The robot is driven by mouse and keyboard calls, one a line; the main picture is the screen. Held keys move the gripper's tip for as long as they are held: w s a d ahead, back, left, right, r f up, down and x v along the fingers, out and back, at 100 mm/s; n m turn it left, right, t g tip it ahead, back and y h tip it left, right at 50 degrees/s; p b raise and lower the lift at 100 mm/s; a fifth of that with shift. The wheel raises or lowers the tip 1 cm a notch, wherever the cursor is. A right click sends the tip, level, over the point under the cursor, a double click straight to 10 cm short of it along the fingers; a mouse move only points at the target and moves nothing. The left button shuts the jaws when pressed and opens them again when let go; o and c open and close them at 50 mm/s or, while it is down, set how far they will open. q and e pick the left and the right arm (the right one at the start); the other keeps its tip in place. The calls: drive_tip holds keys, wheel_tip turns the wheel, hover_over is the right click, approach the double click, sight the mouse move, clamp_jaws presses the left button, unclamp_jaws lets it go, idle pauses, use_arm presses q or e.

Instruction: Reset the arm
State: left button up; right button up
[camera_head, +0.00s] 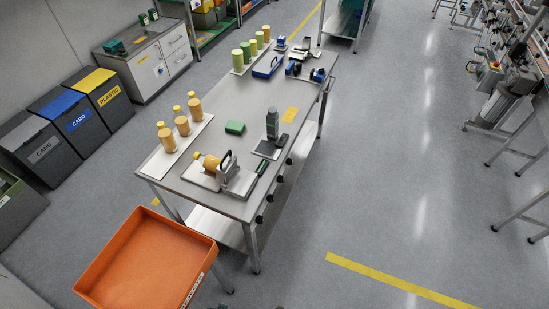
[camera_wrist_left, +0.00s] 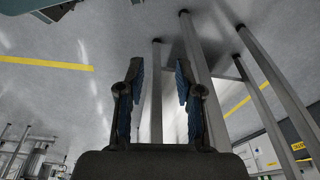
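My left gripper (camera_wrist_left: 158,85) shows only in the left wrist view. Its two dark fingers with blue pads stand apart with nothing between them. Grey metal legs (camera_wrist_left: 199,90) rise beyond the fingers, and I cannot tell how far off they are. Neither of my arms shows clearly in the head view, and my right gripper is in no view.
A steel table (camera_head: 212,140) with bottles, a green block (camera_head: 235,127) and fixtures stands centre-left. An orange tray (camera_head: 150,262) is at its near end. Bins (camera_head: 75,117) line the left. Machines (camera_head: 500,105) stand at the right. The floor between is clear.

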use_arm(q)
drive_tip(key=s+a+f+g, duration=0.1)
drive_tip(key=s+a+f, duration=0.2)
drive_tip(key=s+f, duration=1)
drive_tip(key=s, duration=0.3)
drive_tip(key=shift+f+b, duration=0.35)
idle(6.0)
